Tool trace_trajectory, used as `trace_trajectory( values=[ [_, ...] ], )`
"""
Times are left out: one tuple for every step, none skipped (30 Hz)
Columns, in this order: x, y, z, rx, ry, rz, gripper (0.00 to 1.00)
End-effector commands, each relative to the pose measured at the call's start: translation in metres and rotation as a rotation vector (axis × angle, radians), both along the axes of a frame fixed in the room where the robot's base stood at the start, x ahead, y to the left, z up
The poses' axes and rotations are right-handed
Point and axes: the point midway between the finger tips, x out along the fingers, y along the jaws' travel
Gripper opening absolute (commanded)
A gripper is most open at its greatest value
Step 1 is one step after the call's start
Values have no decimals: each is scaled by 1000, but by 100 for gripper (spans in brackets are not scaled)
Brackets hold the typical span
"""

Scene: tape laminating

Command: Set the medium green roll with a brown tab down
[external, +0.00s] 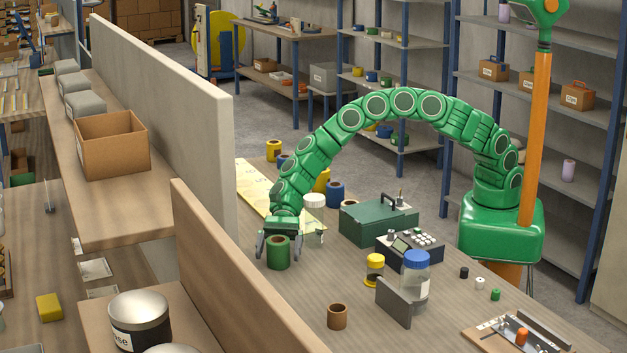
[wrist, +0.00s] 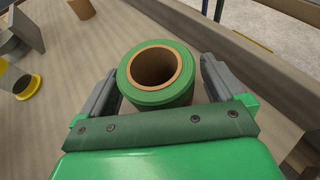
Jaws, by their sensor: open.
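The green roll (external: 278,253) stands upright on the table near its left edge, with a brown core showing in the wrist view (wrist: 186,96). No brown tab can be made out on it in either view. My gripper (external: 278,248) is open around the roll, with one grey finger on each side. In the wrist view the gripper (wrist: 160,85) shows a small gap between the roll and the right finger; the left finger is very close to the roll, and whether it touches I cannot tell.
A green toolbox (external: 378,222) is behind. A wooden partition (external: 235,275) runs along the left. Bare table lies in front of the roll.

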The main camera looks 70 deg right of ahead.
Motion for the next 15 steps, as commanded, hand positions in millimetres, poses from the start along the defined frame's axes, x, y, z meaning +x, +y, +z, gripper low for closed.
trace_trajectory(
  values=[
    [0, 0, 1, 0, 0, 0, 97],
    [0, 0, 3, 0, 0, 0, 97],
    [1, -2, 4, 0, 0, -1, 97],
    [2, -5, 4, 0, 1, -1, 97],
    [2, -8, 6, 0, 1, -1, 97],
    [3, -12, 7, 1, 1, -1, 97],
    [4, -15, 9, 2, 1, -2, 97],
    [5, -19, 11, 2, 1, -2, 97],
    [6, -25, 14, 2, 1, -2, 97],
    [7, -29, 16, 2, -1, -1, 97],
    [6, -28, 22, 3, -3, 0, 97],
    [6, -27, 29, 3, -5, 1, 97],
    [6, -28, 34, 2, -5, 1, 97],
    [6, -28, 38, 2, -4, 1, 97],
    [6, -28, 44, 2, -3, -1, 97]
  ],
)
